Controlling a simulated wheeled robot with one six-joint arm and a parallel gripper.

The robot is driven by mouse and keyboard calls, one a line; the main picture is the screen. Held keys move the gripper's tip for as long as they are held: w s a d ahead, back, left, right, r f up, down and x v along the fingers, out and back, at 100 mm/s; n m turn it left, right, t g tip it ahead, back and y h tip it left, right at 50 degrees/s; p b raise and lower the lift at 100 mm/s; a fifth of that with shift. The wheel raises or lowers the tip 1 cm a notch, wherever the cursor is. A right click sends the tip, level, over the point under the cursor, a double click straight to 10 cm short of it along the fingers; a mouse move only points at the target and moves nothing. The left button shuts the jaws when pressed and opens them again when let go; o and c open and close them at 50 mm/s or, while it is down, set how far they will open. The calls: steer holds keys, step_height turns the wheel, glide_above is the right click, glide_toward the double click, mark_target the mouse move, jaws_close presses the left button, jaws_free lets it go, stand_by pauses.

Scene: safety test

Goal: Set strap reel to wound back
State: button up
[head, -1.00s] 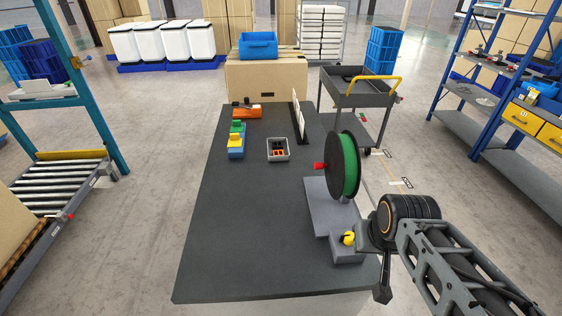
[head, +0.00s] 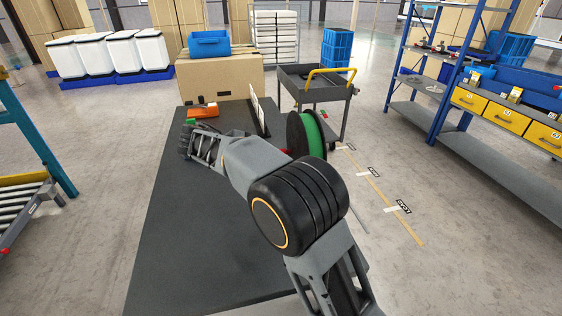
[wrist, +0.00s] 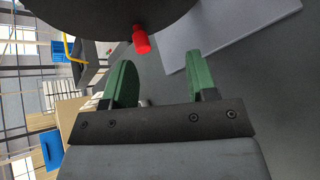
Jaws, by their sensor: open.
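The strap reel (head: 308,135) stands upright on the right side of the dark table, with a black flange and green strap around it. My arm covers its lower part and base in the head view. In the wrist view the reel's black flange (wrist: 100,14) fills the top, and a red knob (wrist: 141,39) sticks out from it. My gripper (wrist: 160,62) is open, its two green fingers apart with nothing between them. The knob is just beyond the fingertips, between them in the picture; I see no contact.
The dark table (head: 175,235) is bare at the left front. An orange item (head: 202,110) and an upright white panel (head: 258,107) are toward its far end. A grey cart (head: 318,88) stands behind the reel. A grey plate (wrist: 225,32) lies under the reel.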

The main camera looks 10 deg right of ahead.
steer(key=w+a+f+n+h+b, duration=0.1)
steer(key=w+a+h, duration=0.1)
steer(key=w+a, duration=0.15)
steer(key=shift+t+h, duration=0.3)
steer(key=shift+t, duration=0.1)
steer(key=b+x, duration=0.1)
steer(key=x, duration=1.1)
steer(key=shift+d+f, duration=0.25)
steer(key=shift+d, duration=0.1)
jaws_close()
